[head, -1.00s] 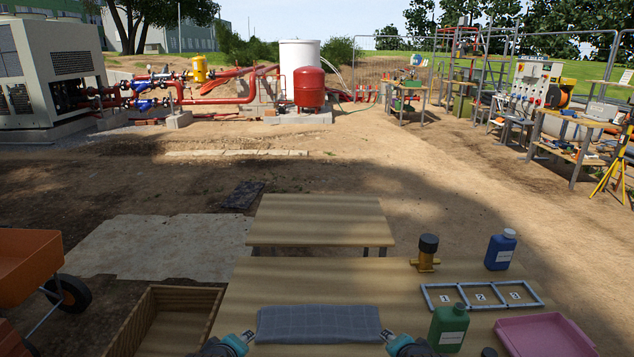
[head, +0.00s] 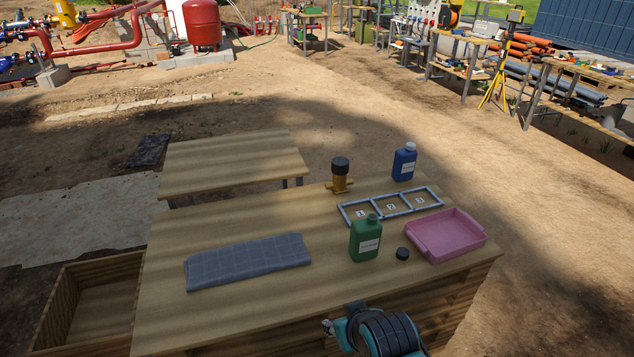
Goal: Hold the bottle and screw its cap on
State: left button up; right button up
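A green bottle (head: 365,242) with a white label stands upright on the wooden table, its green neck showing at the top. A black cap (head: 402,254) lies on the table just right of the bottle, apart from it. A blue bottle (head: 404,164) with a white cap stands farther back. What looks like my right gripper (head: 328,326) is low at the front edge, left of a teal and black arm part, well short of the bottle and cap. Its fingers are too unclear to tell open or shut. My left gripper is out of view.
A grey frame (head: 390,205) with numbered compartments lies behind the green bottle. A pink tray (head: 446,236) is right of the cap. A brass fitting with a black top (head: 340,175) stands behind. A folded grey cloth (head: 247,262) lies left; the table between cloth and bottle is clear.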

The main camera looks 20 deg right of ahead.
aim_at(366, 232)
jog(key=z, duration=1.35)
jog(key=i+z, duration=0.25)
jog(key=z, duration=0.2)
jog(key=i+z, duration=0.3)
jog(key=z, duration=0.15)
